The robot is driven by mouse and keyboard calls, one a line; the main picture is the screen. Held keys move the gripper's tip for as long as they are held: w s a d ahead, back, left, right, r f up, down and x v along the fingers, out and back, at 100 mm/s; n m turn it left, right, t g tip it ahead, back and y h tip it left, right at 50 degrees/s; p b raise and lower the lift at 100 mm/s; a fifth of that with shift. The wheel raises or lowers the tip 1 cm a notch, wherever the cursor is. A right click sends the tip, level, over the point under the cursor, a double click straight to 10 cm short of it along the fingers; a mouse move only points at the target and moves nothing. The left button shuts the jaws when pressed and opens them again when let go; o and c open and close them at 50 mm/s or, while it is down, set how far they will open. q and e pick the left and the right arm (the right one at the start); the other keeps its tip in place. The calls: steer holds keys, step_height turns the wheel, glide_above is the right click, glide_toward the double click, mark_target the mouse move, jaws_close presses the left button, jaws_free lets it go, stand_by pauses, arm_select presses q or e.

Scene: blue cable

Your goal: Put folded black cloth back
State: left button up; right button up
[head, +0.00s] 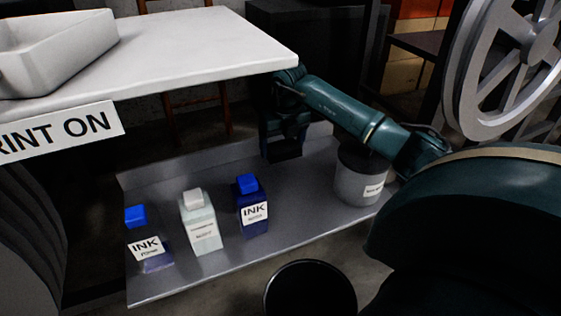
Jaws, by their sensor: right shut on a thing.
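My right arm reaches in from the right, and my right gripper (284,148) points down over the back of the grey shelf (300,220), below the corner of the white tabletop. It is shut on a dark thing that looks like the folded black cloth; the cloth's outline is hard to tell from the dark gripper. I cannot tell whether it touches the shelf. My left gripper is not in view.
On the shelf stand a blue-capped ink bottle (150,250), a white bottle (202,225), a dark blue ink bottle (253,212) and a grey labelled pot (357,184). A white tray (60,55) rests on the tabletop (190,40). A spoked wheel (468,90) stands right.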

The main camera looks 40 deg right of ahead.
mark_target(282, 168)
step_height(282, 168, down, 4)
steer(key=shift+b, duration=0.5)
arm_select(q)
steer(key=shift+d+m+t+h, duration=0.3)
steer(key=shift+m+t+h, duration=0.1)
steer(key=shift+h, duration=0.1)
arm_select(e)
steer(key=shift+f, duration=0.25)
steer(key=shift+f, duration=0.2)
steer(key=o, duration=0.9)
